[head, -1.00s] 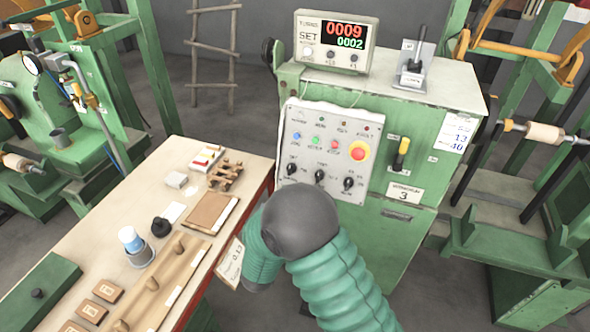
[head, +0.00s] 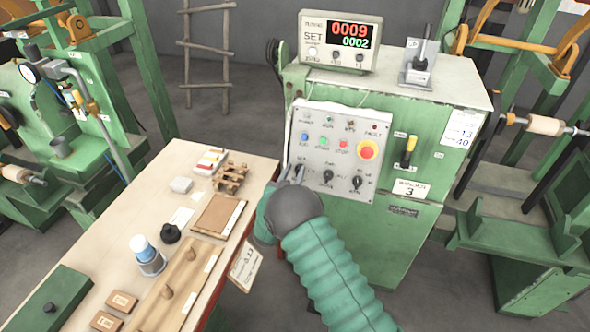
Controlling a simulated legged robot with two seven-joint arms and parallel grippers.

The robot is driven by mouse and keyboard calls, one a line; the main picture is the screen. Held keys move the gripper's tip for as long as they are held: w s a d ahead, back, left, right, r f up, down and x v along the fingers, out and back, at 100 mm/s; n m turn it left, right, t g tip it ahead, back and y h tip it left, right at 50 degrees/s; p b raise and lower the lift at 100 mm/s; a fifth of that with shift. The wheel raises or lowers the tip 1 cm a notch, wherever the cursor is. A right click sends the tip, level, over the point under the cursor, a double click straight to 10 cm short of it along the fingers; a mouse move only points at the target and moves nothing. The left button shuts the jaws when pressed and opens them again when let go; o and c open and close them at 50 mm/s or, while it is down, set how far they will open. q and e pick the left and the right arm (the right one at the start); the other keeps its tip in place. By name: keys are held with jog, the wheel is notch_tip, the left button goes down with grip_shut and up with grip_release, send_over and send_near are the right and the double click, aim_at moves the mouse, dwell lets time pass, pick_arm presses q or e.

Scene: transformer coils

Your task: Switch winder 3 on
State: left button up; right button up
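The green winder 3 cabinet (head: 425,165) stands at centre right with a white "WINDER 3" label (head: 409,188). The middle knob (head: 327,178) and right knob (head: 357,183) show. Contact cannot be told. A yellow-handled black lever (head: 408,152) is right of the panel. My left gripper is not in view.
A counter display (head: 338,40) showing 0009 and 0002 and a small lever box (head: 417,65) sit on the cabinet. A workbench (head: 135,225) with a cup, wooden blocks and small parts is at left. Other green machines stand on both sides.

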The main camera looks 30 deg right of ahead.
jog(key=shift+w+d+r, duration=0.1)
jog(key=shift+w+d, duration=0.1)
jog(key=shift+d, duration=0.25)
jog(key=shift+s+d, duration=0.1)
jog(key=shift+d, duration=0.15)
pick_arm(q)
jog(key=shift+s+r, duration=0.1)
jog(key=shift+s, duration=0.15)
pick_arm(e)
jog(key=shift+r, duration=0.1)
grip_shut()
